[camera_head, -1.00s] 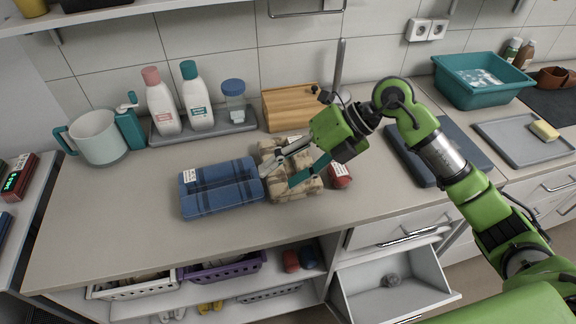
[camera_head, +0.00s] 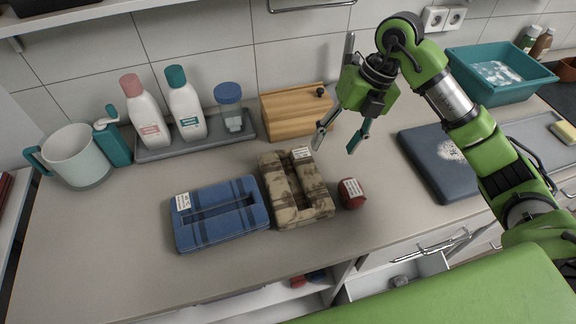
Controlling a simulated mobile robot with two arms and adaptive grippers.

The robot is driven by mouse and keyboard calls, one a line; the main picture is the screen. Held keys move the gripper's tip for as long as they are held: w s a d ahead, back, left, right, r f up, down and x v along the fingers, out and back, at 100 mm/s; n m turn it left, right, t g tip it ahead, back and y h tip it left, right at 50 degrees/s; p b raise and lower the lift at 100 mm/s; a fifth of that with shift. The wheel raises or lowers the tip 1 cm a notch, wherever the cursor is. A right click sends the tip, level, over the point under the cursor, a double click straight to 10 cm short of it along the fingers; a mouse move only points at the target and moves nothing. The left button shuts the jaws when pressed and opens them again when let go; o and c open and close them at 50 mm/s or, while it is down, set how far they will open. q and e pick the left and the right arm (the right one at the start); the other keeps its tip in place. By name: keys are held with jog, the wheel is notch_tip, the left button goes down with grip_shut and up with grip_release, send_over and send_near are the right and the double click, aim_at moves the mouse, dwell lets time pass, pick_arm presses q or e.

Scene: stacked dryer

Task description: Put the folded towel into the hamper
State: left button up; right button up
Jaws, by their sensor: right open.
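A blue plaid folded cloth bundle (camera_head: 218,213) with a white tag lies flat on the counter. A brown patterned folded bundle (camera_head: 294,188), also tagged, lies just to its right. Each has a long slot in its top; I cannot tell which one is the towel. My right gripper (camera_head: 335,146) is open and empty, with its fingers pointing down. It hangs behind and to the right of the brown bundle, apart from it. My left gripper is not in view. I see no clear hamper.
A small red tagged item (camera_head: 351,193) sits right of the brown bundle. A wooden box (camera_head: 292,112), a grey tray (camera_head: 200,142) with bottles and a pitcher (camera_head: 77,156) stand behind. A dark blue slab (camera_head: 440,165) lies right. The front counter is clear.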

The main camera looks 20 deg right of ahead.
jog(key=w+f, duration=0.1)
jog(key=p, duration=0.2)
send_over(314, 176)
jog(key=d, duration=0.2)
jog(key=x, duration=0.3)
jog(key=d+x, duration=0.1)
jog(key=x, duration=0.2)
jog(key=shift+s+d+f, duration=0.2)
jog(key=shift+f, duration=0.15)
jog(key=shift+w+f, duration=0.15)
jog(key=shift+f, duration=0.15)
jog(key=p+x, duration=0.3)
jog(key=x, duration=0.1)
jog(key=shift+s+a, duration=0.2)
jog(key=shift+s, duration=0.15)
jog(key=shift+f, duration=0.35)
jog(key=shift+w+a+f, duration=0.1)
jog(key=shift+w+f, duration=0.05)
jog(key=shift+f, duration=0.1)
jog(key=c, duration=1.1)
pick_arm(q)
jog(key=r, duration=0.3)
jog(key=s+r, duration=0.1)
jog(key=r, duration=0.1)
pick_arm(e)
jog(key=shift+r, duration=0.1)
jog(key=shift+c, duration=0.5)
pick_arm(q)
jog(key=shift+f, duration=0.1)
